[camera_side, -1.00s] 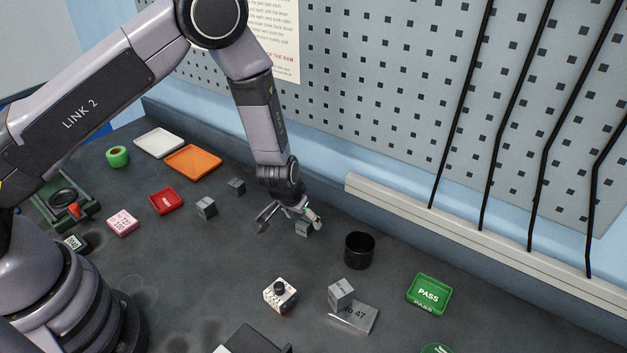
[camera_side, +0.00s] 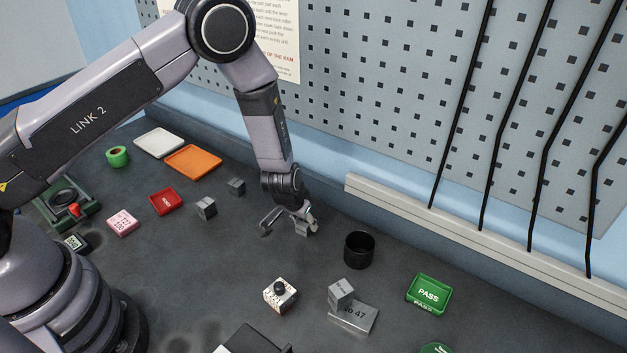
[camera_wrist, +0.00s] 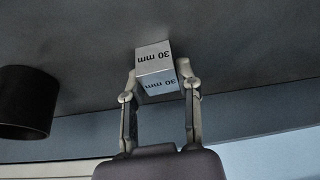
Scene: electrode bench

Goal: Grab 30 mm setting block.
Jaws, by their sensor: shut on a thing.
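The 30 mm setting block (camera_wrist: 155,68) is a small grey metal block marked "30 mm" on two faces. In the wrist view it sits between the two fingers of my gripper (camera_wrist: 159,85), which are shut on its sides. In the side view the block (camera_side: 302,229) shows between the fingertips of my gripper (camera_side: 288,225), at or just above the bench top. I cannot tell whether it touches the bench.
A black cup (camera_side: 359,250) stands just right of my gripper. A green PASS tray (camera_side: 428,294) is at right.

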